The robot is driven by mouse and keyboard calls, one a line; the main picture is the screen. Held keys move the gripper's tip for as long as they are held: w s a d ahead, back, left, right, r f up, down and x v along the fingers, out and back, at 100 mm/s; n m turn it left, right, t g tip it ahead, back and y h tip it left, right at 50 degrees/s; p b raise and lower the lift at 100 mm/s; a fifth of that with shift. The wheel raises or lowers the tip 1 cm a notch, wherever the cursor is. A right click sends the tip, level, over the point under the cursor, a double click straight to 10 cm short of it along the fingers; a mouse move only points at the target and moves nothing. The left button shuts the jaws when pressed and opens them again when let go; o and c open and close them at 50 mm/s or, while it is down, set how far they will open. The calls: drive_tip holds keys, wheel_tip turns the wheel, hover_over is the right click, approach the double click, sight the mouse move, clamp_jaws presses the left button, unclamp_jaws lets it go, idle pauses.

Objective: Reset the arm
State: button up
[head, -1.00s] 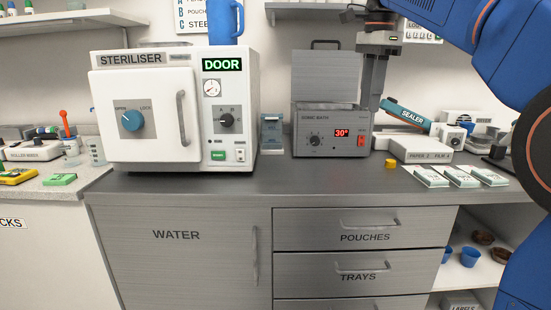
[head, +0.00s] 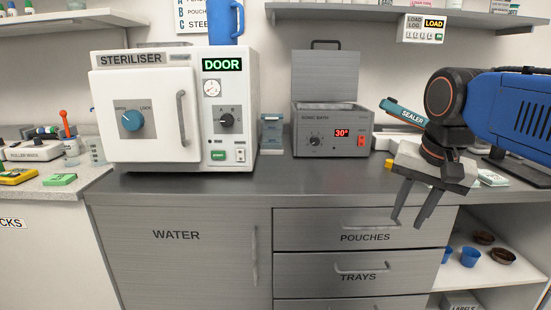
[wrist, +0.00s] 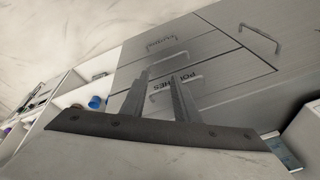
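My gripper (head: 413,220) shows at the right of the head view, hanging in front of the counter edge and the POUCHES drawer (head: 300,228). Its two fingers point down and slightly left, with a gap between them, and nothing is held. In the wrist view my gripper's fingers (wrist: 160,84) stand apart, with the POUCHES drawer front (wrist: 212,72) beyond them.
The steriliser (head: 150,120), door shut, and the sonic bath (head: 333,135), lid up and reading 30°, stand on the counter (head: 290,185). The sealer (head: 405,112) and a paper pack (head: 492,178) are partly behind my arm. An open shelf (head: 495,270) holds blue cups.

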drive_tip(key=s+f+n, duration=0.3)
drive_tip(key=s+f, duration=0.2)
drive_tip(key=f, duration=0.4)
drive_tip(key=s+d+f+n+t, duration=0.1)
drive_tip(key=s+f+n, duration=0.2)
drive_tip(key=s+f, duration=0.3)
wheel_tip(320, 180, down, 3)
drive_tip(key=shift+d+f, duration=0.1)
drive_tip(key=shift+d, duration=0.15)
drive_tip(key=shift+s, duration=0.1)
